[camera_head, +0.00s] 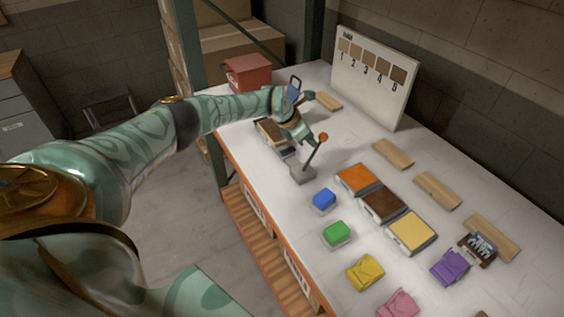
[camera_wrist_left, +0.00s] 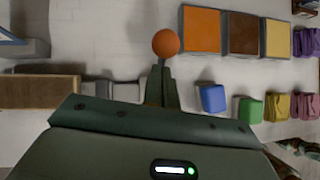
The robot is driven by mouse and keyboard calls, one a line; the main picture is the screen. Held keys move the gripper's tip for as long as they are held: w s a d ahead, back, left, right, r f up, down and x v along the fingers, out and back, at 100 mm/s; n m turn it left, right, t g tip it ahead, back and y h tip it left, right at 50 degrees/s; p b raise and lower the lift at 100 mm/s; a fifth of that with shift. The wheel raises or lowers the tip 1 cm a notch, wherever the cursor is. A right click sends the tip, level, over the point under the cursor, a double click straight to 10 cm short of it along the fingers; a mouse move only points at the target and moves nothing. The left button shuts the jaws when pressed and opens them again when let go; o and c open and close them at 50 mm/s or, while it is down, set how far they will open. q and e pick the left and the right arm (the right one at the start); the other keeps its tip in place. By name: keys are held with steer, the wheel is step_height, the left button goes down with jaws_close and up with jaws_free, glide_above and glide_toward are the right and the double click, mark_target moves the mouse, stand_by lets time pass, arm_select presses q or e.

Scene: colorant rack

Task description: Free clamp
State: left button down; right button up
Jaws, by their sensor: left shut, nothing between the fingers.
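The grey clamp (camera_head: 300,173) stands near the left long edge of the white table, with a lever rising to an orange ball knob (camera_head: 323,137). Beside it, a brown wooden block (camera_head: 269,130) lies on the table; in the left wrist view the block (camera_wrist_left: 38,91) lies left of the grey clamp parts (camera_wrist_left: 112,90). My left gripper (camera_head: 306,140) is shut and empty, close behind the lever. In the left wrist view the knob (camera_wrist_left: 166,43) shows just beyond the fingertips (camera_wrist_left: 161,72); whether they touch the lever is unclear. My right gripper is not in view.
Orange, brown and yellow panels (camera_head: 384,205) lie right of the clamp. Blue and green blocks (camera_head: 337,233) and several coloured packets stand nearer. A numbered sample board (camera_head: 371,75) stands at the back. A red box (camera_head: 247,73) sits at the far left end, by a green post.

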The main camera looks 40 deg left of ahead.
arm_select(q)
steer(key=shift+w+d+b, duration=0.2)
steer(key=shift+w+b, duration=0.1)
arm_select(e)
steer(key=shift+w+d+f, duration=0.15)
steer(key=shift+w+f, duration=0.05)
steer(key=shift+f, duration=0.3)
arm_select(q)
steer(key=shift+d, duration=0.15)
steer(key=shift+r, duration=0.15)
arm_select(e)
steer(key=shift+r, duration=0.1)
